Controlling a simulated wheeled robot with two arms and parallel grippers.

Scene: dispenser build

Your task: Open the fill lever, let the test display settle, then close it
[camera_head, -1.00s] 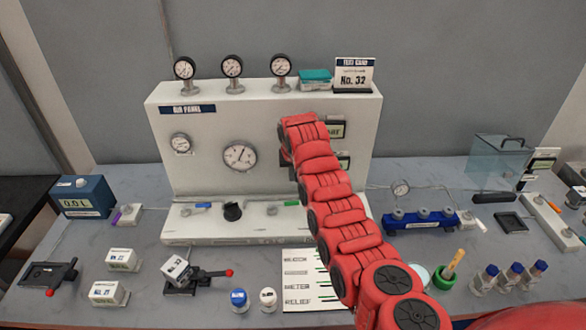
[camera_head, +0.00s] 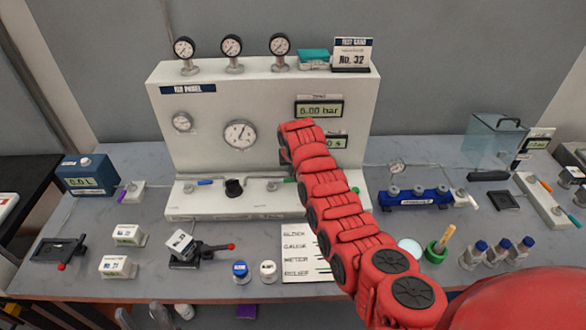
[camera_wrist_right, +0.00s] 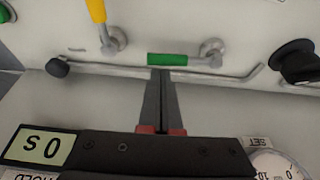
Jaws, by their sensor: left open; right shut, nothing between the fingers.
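A green-handled lever (camera_wrist_right: 168,59) lies level on the white air panel (camera_head: 195,105) in the right wrist view, in front of my right fingertips. I cannot read a label naming it the fill lever. My right gripper (camera_wrist_right: 162,76) is shut and empty, its tips near the green handle; contact is unclear.
A yellow lever (camera_wrist_right: 97,10) and a black knob (camera_wrist_right: 298,60) flank the green lever. A blue lever (camera_head: 205,182) is further left on the panel. Small boxes, a label card (camera_head: 305,255) and a blue manifold (camera_head: 415,198) lie on the bench.

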